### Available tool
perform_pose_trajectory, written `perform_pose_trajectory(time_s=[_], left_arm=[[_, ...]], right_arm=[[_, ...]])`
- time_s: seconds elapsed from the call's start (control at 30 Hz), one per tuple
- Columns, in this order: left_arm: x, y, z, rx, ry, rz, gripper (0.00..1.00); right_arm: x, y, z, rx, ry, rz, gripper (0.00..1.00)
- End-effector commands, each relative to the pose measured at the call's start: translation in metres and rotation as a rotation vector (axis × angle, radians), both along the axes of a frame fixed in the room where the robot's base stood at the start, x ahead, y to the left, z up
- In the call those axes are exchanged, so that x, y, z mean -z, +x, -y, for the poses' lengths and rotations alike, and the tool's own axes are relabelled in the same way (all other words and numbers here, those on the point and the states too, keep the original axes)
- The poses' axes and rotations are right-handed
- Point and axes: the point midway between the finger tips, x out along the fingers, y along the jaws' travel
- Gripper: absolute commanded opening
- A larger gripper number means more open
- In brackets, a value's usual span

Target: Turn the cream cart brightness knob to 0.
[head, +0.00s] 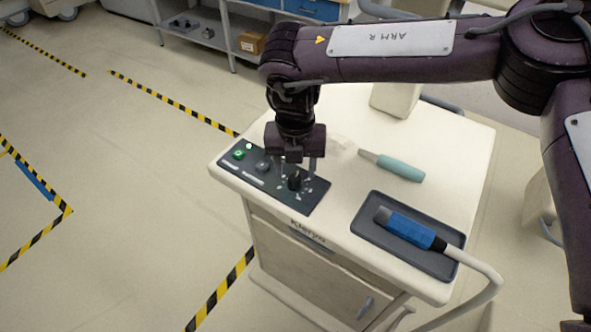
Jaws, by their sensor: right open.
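The cream cart (330,215) stands in the middle of the head view with a dark control panel (313,196) along its left front edge. A black knob (294,181) with white marks around it sits on the panel's right part; its exact setting is too small to read. A green lit button (239,154) and a smaller grey control (263,165) are to its left. My right gripper (299,172) points down, open, just above and around the black knob; whether the fingers touch it I cannot tell. My left gripper is not in view.
A dark tray (365,229) holding a blue-handled probe (410,229) with a cable lies on the cart's right front. A teal-handled tool (400,167) lies on the cart top. Shelves (225,30) stand behind. The floor at left is free.

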Motion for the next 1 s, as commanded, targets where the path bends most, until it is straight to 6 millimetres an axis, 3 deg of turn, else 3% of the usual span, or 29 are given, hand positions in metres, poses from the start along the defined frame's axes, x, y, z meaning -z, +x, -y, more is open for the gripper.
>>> perform_pose_trajectory(time_s=[0.2,0.53,0.87,1.0], left_arm=[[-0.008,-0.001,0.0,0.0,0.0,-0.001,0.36],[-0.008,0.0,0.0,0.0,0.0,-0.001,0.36],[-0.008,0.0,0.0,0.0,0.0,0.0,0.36],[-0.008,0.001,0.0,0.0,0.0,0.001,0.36]], right_arm=[[0.024,0.0,0.0,0.0,0.0,0.0,0.5],[0.029,0.0,-0.001,0.0,0.002,0.001,0.5],[0.029,0.0,-0.001,0.0,0.002,0.001,0.07],[0.029,0.0,-0.001,-0.003,0.002,0.001,0.05]])
